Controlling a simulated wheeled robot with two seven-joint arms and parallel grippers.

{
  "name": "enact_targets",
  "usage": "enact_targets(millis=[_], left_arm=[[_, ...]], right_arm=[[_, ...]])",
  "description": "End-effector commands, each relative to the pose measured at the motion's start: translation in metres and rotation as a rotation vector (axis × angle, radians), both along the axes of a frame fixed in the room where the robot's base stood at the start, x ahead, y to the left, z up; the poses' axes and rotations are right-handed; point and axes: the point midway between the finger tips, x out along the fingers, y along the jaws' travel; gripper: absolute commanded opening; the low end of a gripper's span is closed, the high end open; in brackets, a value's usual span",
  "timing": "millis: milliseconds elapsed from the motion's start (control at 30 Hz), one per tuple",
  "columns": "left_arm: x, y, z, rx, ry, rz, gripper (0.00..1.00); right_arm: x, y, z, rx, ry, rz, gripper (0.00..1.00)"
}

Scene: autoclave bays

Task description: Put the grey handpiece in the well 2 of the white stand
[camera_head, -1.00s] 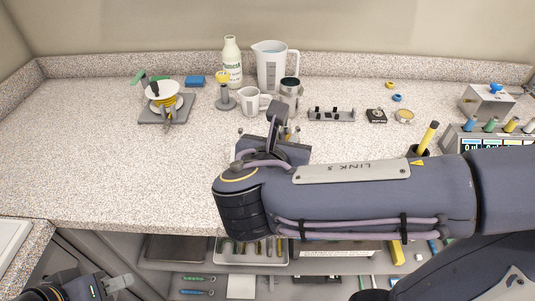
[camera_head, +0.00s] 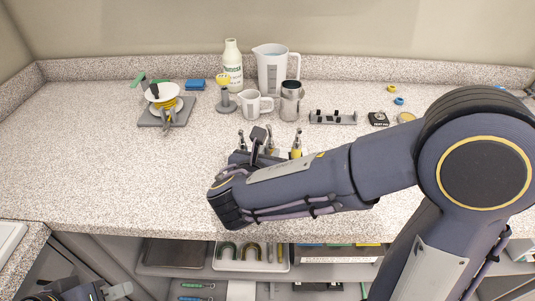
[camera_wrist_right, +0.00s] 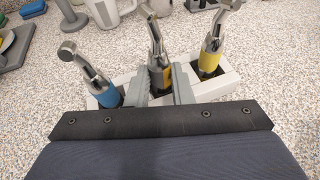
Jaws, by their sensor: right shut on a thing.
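The white stand (camera_wrist_right: 229,77) is in the right wrist view; my right arm hides most of it in the head view. A blue-banded handpiece (camera_wrist_right: 105,92) stands in its left well and a yellow-banded handpiece (camera_wrist_right: 211,62) in its right well. My right gripper (camera_wrist_right: 160,88) is shut on the middle handpiece (camera_wrist_right: 156,48), taken as the grey one, with a metal neck and an orange patch between the fingers. It is upright at the middle well; its lower end is hidden, so I cannot tell how deep it sits. My left gripper (camera_head: 120,291) is at the bottom left, empty, its jaws unclear.
A white mug (camera_head: 254,104), metal cup (camera_head: 291,101), jug (camera_head: 272,68) and bottle (camera_head: 232,64) stand behind the stand. A grey rack (camera_head: 333,118) is right of them.

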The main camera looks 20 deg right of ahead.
Motion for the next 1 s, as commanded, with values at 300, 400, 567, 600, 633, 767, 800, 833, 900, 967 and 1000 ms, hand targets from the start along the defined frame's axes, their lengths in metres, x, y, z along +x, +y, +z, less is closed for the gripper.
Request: enact_targets(millis=[300, 400, 567, 600, 633, 767, 800, 833, 900, 967, 1000], left_arm=[[0.000, 0.000, -0.002, 0.000, 0.000, 0.000, 0.35], [0.000, 0.000, -0.002, 0.000, 0.000, 0.000, 0.35], [0.000, 0.000, -0.002, 0.000, 0.000, 0.000, 0.35], [0.000, 0.000, -0.001, 0.000, 0.000, 0.000, 0.35], [0.000, 0.000, -0.001, 0.000, 0.000, 0.000, 0.35], [0.000, 0.000, 0.001, 0.000, 0.000, 0.000, 0.35], [0.000, 0.000, 0.001, 0.000, 0.000, 0.000, 0.35], [0.000, 0.000, 0.002, 0.000, 0.000, 0.000, 0.35], [0.000, 0.000, 0.003, 0.000, 0.000, 0.000, 0.35], [0.000, 0.000, 0.004, 0.000, 0.000, 0.000, 0.35], [0.000, 0.000, 0.004, 0.000, 0.000, 0.000, 0.35]], right_arm=[[0.000, 0.000, -0.002, 0.000, 0.000, 0.000, 0.33], [0.000, 0.000, -0.002, 0.000, 0.000, 0.000, 0.42], [0.000, 0.000, -0.002, 0.000, 0.000, 0.000, 0.42], [0.000, 0.000, -0.001, 0.000, 0.000, 0.000, 0.42], [0.000, 0.000, -0.001, 0.000, 0.000, 0.000, 0.42], [-0.004, 0.003, 0.004, 0.001, -0.002, 0.002, 0.42], [-0.008, 0.006, 0.006, 0.001, -0.003, 0.003, 0.42], [-0.012, 0.008, 0.008, 0.002, -0.003, 0.003, 0.42], [-0.023, 0.015, 0.013, 0.002, -0.003, 0.005, 0.42], [-0.033, 0.021, 0.018, 0.002, -0.003, 0.005, 0.42], [-0.041, 0.025, 0.022, 0.002, -0.004, 0.006, 0.42]])
